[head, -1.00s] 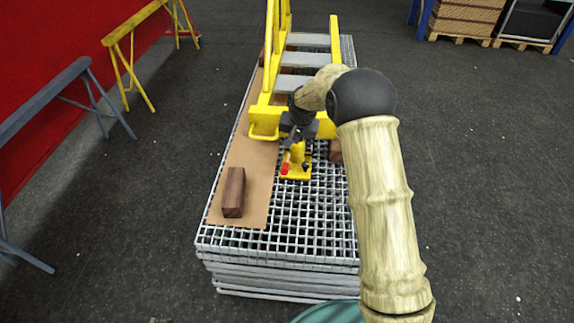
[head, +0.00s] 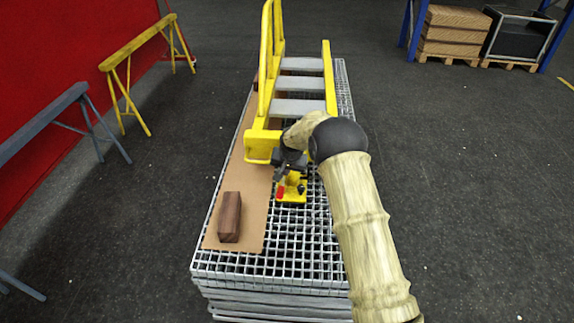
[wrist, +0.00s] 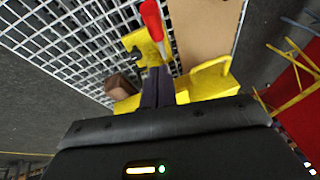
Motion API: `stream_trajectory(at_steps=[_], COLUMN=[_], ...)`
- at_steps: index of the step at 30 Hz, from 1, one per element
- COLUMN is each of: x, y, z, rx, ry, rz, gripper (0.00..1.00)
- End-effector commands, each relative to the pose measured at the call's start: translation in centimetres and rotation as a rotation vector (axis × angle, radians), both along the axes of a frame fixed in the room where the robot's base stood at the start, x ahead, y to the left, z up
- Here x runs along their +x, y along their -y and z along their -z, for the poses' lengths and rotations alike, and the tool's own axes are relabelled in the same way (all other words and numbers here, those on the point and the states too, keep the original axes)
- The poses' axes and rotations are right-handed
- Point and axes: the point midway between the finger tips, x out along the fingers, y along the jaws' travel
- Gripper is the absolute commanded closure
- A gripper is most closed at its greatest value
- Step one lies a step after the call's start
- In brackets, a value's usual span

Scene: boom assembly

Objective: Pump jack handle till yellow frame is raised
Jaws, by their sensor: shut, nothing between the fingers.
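The yellow frame (head: 263,144) with grey steps lies lengthwise on the grating stack, its near crossbar toward me. A small yellow jack (head: 292,191) stands on the grating just in front of that crossbar, with a red-tipped handle (head: 280,191). My gripper (head: 287,168) is over the jack and hides its upper part. In the wrist view my shut dark fingers (wrist: 157,88) point toward the jack (wrist: 143,46), with the red handle grip (wrist: 151,18) just beyond them. Nothing is between the fingers. Whether they touch the jack or handle is unclear.
A brown wooden block (head: 229,217) lies on the cardboard sheet (head: 253,205) at left. Another block (wrist: 118,88) shows beside the crossbar in the wrist view. Yellow (head: 135,55) and grey (head: 45,122) trestles stand left.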

Motion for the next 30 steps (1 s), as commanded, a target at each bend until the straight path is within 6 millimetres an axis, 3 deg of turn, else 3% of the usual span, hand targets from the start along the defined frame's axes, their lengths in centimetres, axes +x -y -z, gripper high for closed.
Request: stream_trajectory(at_steps=[7,15,30], x=[1.2,-0.3,-0.3], y=[-0.5,-1.3,-1.2], z=[3.4,6.4,6.8], rx=[0.0,0.001,0.001], ry=[-0.001,-0.001,0.004], rz=[0.0,-0.001,0.002], gripper=[1.0,1.0,1.0])
